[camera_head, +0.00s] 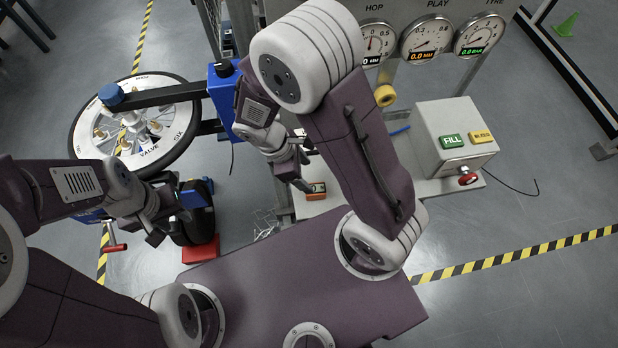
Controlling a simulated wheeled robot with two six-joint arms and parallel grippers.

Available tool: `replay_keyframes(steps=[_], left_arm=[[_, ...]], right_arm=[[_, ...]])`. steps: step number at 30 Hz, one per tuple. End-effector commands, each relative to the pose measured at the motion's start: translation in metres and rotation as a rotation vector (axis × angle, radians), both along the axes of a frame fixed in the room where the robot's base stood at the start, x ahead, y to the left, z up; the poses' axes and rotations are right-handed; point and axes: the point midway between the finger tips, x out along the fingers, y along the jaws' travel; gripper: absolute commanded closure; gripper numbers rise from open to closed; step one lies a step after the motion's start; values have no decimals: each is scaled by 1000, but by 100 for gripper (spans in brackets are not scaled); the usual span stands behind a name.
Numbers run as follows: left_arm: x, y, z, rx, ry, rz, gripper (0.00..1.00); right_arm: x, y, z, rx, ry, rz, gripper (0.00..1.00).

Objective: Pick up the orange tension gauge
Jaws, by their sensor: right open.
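The orange tension gauge (316,191) is a small orange device with a greenish display, lying on the light grey bench top near the middle of the view. My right gripper (303,172) is open just above and left of the gauge in the picture, pointing down near it. Whether its fingers touch the gauge cannot be told. My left gripper (171,226) is at the left, away from the gauge, with its fingers apart and nothing seen between them.
A spoked wheel (82,131) lies on a stand at the left, with a blue clamp (222,100) beside it. A grey control box (437,140) with FILL and BLEED buttons and a red knob (468,180) stands right of the gauge. Dial gauges (425,38) hang behind.

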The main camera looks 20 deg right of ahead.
Motion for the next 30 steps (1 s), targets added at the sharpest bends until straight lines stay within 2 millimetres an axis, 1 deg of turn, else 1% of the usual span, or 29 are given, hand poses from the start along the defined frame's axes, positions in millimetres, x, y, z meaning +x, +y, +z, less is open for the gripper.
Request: replay_keyframes(steps=[4, 6, 8, 12, 15, 20, 26, 30], left_arm=[[0, 0, 0, 0, 0, 0, 64], [0, 0, 0, 0, 0, 0, 64], [0, 0, -1, 0, 0, 0, 64], [0, 0, -4, 0, 0, 0, 64], [0, 0, -4, 0, 0, 0, 64], [0, 0, -5, 0, 0, 0, 64], [0, 0, -13, 0, 0, 0, 64], [0, 0, -15, 0, 0, 0, 64]], right_arm=[[-5, 7, -4, -8, 15, 34, 35], [-5, 7, -4, -7, 14, 36, 35], [-6, 5, -8, -7, 16, 34, 35], [-9, -4, -30, -8, 17, 34, 35], [-10, -7, -39, -7, 16, 34, 35], [-11, -10, -45, -7, 15, 32, 35], [-16, -24, -80, -7, 17, 33, 35], [-16, -28, -88, -5, 13, 32, 35]])
